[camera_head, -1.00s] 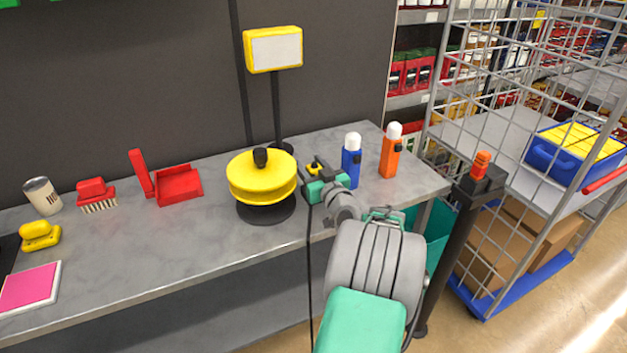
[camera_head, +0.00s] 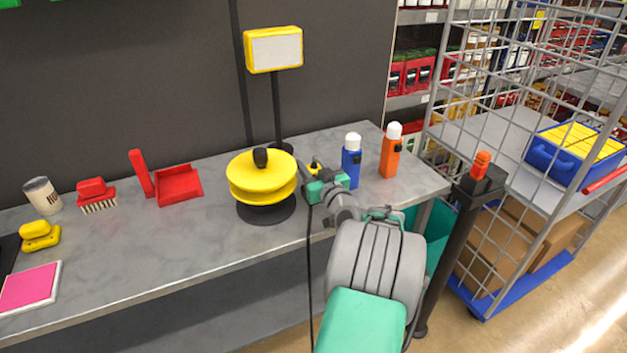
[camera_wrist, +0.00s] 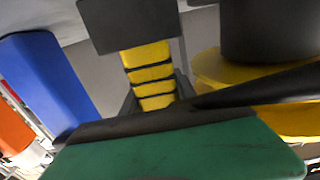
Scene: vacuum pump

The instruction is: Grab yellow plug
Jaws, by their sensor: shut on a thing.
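The yellow plug (camera_head: 315,166) with black parts is at the right of the grey worktop, beside the yellow cable reel (camera_head: 262,178). In the wrist view the plug (camera_wrist: 150,75) shows as a yellow body with black ribs. My gripper (camera_head: 313,181) is at the plug and shut on it, and it covers most of the plug in the head view. Whether the plug touches the worktop cannot be told.
A blue bottle (camera_head: 351,162) and an orange bottle (camera_head: 391,152) with white caps stand right of my gripper. The reel (camera_wrist: 215,70) is close on the right in the wrist view. A lamp (camera_head: 273,49) stands behind.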

